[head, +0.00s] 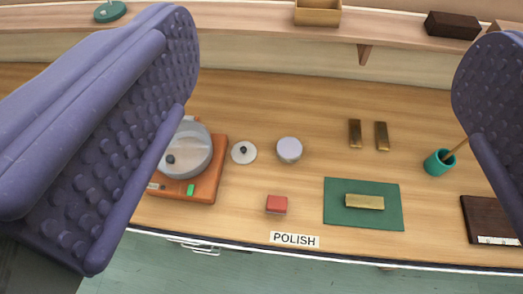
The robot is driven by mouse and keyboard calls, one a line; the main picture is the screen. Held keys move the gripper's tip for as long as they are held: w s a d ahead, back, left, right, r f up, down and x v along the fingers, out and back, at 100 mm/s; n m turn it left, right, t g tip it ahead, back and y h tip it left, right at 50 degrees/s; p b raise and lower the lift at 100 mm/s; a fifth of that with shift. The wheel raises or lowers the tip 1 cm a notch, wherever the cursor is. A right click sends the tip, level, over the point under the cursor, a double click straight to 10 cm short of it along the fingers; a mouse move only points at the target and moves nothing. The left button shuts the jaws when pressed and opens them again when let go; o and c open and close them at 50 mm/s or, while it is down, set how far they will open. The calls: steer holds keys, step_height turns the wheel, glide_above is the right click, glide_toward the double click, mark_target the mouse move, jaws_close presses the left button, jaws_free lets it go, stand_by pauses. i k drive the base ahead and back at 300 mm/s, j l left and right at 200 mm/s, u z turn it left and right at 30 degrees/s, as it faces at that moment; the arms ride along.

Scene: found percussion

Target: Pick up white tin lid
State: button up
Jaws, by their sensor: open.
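The white tin lid (236,156) is a small, flat, pale disc with a dark knob at its middle. It lies on the wooden bench in the head view, left of centre. A pale grey round tin (289,149) stands just to its right, apart from it. My gripper (325,95) is open and empty, with one purple studded finger at the left of the picture and one at the right. The lid appears between the fingers, nearer the left one, and nothing covers it.
An orange-brown box with a grey drum (188,150) stands left of the lid, partly behind my finger. A red block (277,204), green mat (336,214) with a brass bar, two brass bars (355,133) and teal cup (435,164) lie rightward. A shelf (230,24) runs behind.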

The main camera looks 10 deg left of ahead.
mark_target(244, 153)
steer(key=i+l+u, duration=0.2)
steer(key=i, duration=0.3)
steer(key=i+l+u, duration=0.15)
steer(key=i, duration=0.35)
steer(key=l, duration=0.05)
